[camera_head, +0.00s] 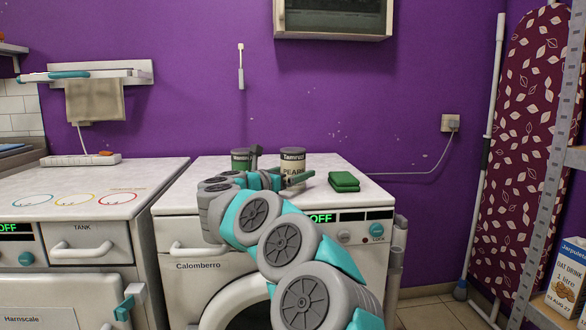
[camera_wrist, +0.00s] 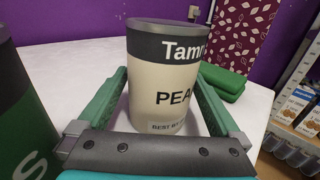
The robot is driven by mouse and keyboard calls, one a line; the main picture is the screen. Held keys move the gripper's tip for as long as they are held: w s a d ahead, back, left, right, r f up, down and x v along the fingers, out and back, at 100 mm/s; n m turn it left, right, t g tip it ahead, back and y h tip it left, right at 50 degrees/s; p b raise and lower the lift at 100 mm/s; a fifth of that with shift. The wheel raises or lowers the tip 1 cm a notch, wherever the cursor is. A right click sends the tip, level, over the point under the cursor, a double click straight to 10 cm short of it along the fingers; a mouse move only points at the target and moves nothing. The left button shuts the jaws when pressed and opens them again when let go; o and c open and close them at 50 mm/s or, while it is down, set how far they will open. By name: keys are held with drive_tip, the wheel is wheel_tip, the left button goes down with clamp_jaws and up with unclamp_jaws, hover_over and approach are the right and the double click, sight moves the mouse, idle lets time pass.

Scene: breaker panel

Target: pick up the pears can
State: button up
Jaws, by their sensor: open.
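The pears can (camera_head: 293,165) stands upright on top of the right-hand washing machine. It is cream with a dark top band reading "Tamruzi" or similar; the end of the word is cut off in the wrist view. In the wrist view the can (camera_wrist: 158,95) stands between the two green fingers of my gripper (camera_wrist: 158,105). One finger is on each side of it, with visible space around the can. My gripper (camera_head: 272,172) is open, low over the machine top. My arm hides part of the can's surroundings in the head view.
A green can (camera_head: 240,160) stands close on the left, also at the left edge of the wrist view (camera_wrist: 20,120). A folded green cloth (camera_head: 343,181) lies to the right. The purple wall (camera_head: 340,110) is behind. Bare white top (camera_head: 335,162) remains behind the cloth.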

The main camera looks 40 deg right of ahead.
drive_tip(key=shift+x, duration=1.2)
drive_tip(key=shift+c, duration=0.2)
clamp_jaws()
